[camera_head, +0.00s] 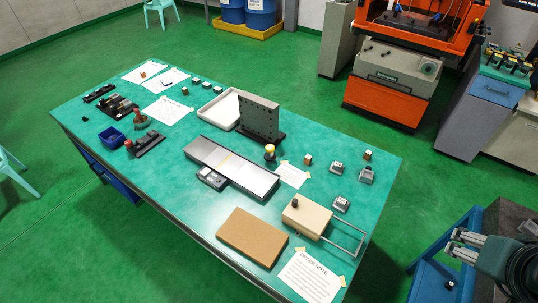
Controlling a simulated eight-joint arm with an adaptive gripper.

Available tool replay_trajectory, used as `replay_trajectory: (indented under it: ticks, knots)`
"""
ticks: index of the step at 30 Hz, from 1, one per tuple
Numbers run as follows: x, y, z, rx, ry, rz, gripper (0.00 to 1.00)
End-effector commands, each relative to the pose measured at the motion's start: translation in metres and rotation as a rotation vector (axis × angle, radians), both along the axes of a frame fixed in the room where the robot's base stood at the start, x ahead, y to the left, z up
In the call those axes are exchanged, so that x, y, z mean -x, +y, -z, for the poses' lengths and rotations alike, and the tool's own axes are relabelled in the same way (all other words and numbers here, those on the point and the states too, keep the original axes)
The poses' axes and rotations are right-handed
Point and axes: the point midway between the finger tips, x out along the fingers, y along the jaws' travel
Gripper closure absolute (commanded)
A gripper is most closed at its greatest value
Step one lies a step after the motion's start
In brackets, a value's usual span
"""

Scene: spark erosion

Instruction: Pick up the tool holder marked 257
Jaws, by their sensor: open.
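Small grey tool holders stand on the green table (190,215). Three are near the right end: a rear one (336,168), one at the right (366,175) and a front one (341,204). Several similar small blocks (206,84) sit in a row at the back left. Any number on them is too small to read, so I cannot tell which is marked 257. My gripper (453,244) is at the lower right, off the table's right edge, open and empty, well apart from the holders.
Near the right holders are small brown-and-white cubes (308,160), a beige box with a metal frame (303,218) and an order note (311,278). A grey upright plate (259,117) stands mid-table. A brown board (252,237) lies at the front. An orange machine (385,102) stands behind.

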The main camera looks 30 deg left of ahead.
Motion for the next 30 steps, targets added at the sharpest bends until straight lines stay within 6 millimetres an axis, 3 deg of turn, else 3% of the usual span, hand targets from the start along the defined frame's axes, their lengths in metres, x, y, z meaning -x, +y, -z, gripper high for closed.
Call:
replay_trajectory:
  ticks: [1, 4, 17, 23, 30]
  knots:
    - [0.0, 0.0, 0.0, 0.0, 0.0, 0.0, 0.48]
    - [0.0, 0.0, 0.0, 0.0, 0.0, 0.0, 0.6]
    - [-0.003, 0.003, 0.0, -0.001, -0.003, -0.007, 0.6]
    - [-0.021, 0.015, 0.002, -0.006, -0.018, -0.038, 0.6]
    - [-0.06, 0.046, 0.006, -0.016, -0.052, -0.111, 0.6]
